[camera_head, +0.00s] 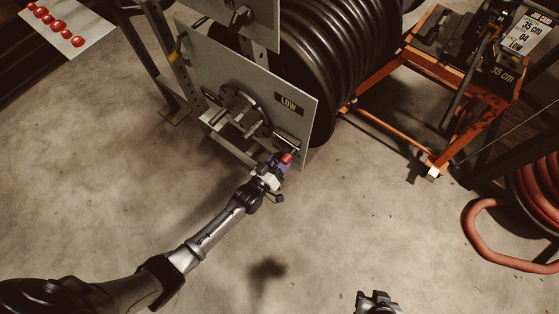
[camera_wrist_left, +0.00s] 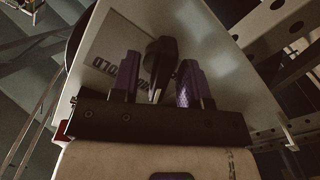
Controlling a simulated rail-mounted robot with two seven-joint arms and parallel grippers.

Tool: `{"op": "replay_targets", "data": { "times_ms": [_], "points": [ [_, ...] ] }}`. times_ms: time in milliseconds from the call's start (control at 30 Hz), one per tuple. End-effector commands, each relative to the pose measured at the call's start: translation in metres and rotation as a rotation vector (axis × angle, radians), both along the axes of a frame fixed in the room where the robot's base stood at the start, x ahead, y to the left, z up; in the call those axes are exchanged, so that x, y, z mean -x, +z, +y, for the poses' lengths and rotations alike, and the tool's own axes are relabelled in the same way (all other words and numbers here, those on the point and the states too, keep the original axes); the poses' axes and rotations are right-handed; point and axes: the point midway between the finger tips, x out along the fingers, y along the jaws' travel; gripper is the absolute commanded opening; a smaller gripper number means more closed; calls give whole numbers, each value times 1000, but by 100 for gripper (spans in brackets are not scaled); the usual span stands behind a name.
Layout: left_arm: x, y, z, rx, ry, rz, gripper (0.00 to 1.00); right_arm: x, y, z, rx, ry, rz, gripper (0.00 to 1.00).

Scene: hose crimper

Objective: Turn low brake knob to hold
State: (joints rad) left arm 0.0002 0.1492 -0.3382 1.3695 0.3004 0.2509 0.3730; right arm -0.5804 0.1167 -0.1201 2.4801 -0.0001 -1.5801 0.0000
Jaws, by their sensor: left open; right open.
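The low brake panel (camera_head: 262,78) is a pale plate with a dark LOW label (camera_head: 289,104) and stands at the side of the reel. My left gripper (camera_head: 279,160) is at its lower right corner. In the left wrist view, the dark knob (camera_wrist_left: 160,62) stands between the two purple fingers, one on each side. The gripper is open, and I cannot tell whether a finger touches the knob. Partly covered lettering (camera_wrist_left: 108,68), upside down, shows behind the left finger and reads like HOLD. My right gripper (camera_head: 378,302) is open at the bottom edge, cut off by the frame.
A hub with a spoked handle (camera_head: 245,112) sits on the panel left of the label. Behind it is a big reel of black hose (camera_head: 320,50). An orange cart (camera_head: 440,158) stands at right, and red hose (camera_head: 480,240) lies on the floor. The floor in front is clear.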

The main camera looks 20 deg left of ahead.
Motion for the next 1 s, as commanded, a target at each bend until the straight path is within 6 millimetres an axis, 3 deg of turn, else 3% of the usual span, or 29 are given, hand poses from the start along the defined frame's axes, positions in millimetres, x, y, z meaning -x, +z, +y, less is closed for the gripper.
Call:
{"op": "replay_targets", "data": {
  "times_ms": [367, 667, 1000],
  "points": [
    [0, 0, 0, 0, 0, 0, 10, 0, 0, -3, 9, 5, 0, 43],
    [0, 2, 0, -55, 0, -15, 10, 0, 6, -2, 5, 4, 0, 43],
    [0, 3, 0, -314, 1, -84, 10, 0, 27, 1, -2, -2, 0, 43]
  ]
}}
